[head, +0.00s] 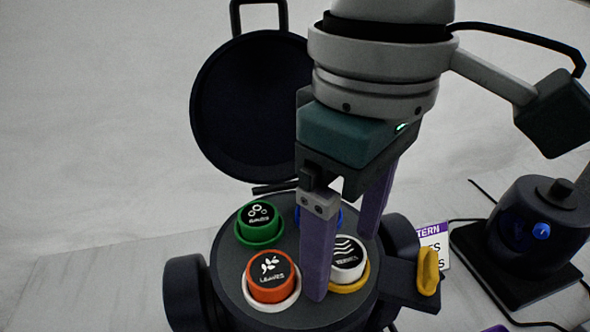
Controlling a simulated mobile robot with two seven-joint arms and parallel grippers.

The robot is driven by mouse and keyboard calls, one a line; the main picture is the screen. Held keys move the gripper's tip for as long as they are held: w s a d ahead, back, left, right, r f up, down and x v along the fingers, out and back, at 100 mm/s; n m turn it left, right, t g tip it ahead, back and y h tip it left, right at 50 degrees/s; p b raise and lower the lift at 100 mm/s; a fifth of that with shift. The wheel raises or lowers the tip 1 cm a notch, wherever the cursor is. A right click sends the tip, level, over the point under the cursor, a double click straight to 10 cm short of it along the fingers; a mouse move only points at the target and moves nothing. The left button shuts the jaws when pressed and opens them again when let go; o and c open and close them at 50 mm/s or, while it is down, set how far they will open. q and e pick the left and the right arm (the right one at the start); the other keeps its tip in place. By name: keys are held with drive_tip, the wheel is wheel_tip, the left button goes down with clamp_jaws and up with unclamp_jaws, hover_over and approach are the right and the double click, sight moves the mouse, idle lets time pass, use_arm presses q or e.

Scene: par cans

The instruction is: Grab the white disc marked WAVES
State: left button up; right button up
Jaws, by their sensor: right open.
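The white disc marked WAVES (348,262) has a black top with white wavy lines; its small lettering is hard to read. It sits in a yellow ring on the round dark top (235,285), at the front right. My right gripper (342,266) points down over this top, open, with its two purple fingers apart. The near finger passes just left of the white disc and covers its left edge; the other reaches down behind it. I cannot tell whether either finger touches the disc. My left gripper is not in view.
An orange disc marked LEAVES (271,277) and a green disc (258,224) sit left of the near finger. A blue disc (331,215) is mostly hidden behind the gripper. A dark round lid (245,105) stands behind; a yellow part (428,272) sticks out right.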

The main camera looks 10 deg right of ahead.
clamp_jaws()
idle(0.7)
